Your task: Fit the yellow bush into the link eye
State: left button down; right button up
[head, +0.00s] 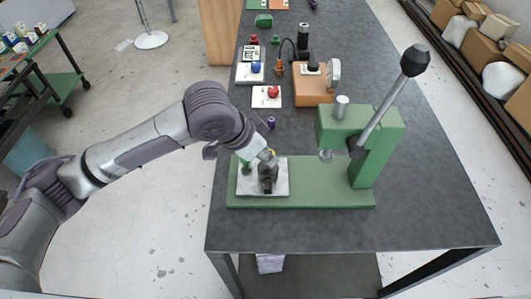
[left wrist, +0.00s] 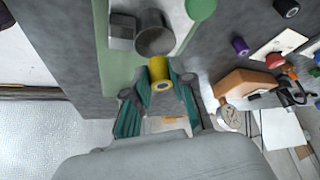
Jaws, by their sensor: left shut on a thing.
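My left gripper (head: 267,157) is shut on the yellow bush, with a teal finger on each side of it in the left wrist view. The yellow bush (left wrist: 160,75) is a short ribbed cylinder with a dark bore; in the head view it is mostly hidden by the gripper. The link eye (left wrist: 155,34) is a dark grey ring just beyond the bush in the left wrist view. In the head view the dark link (head: 267,180) stands on a pale plate (head: 248,187), just below the gripper. I cannot tell whether bush and eye touch. My right gripper is not in view.
A green press (head: 375,160) with a long black-knobbed lever (head: 385,95) stands to the right on the same green base (head: 325,196). A purple bush (head: 271,122), a red-knobbed part (head: 273,92) and a brown gauge stand (head: 312,92) lie behind. The front table strip is clear.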

pick_arm(q)
jog(key=shift+f, duration=0.7)
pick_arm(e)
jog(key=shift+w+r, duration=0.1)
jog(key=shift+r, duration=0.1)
pick_arm(q)
jog(key=shift+f, duration=0.4)
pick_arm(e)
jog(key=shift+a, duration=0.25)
pick_arm(q)
jog(key=c, duration=1)
grip_release()
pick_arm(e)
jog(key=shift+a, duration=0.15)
pick_arm(q)
jog(key=shift+r, duration=0.15)
jog(key=b+v, duration=0.1)
jog(key=v, duration=1.1)
jog(key=shift+r, duration=0.3)
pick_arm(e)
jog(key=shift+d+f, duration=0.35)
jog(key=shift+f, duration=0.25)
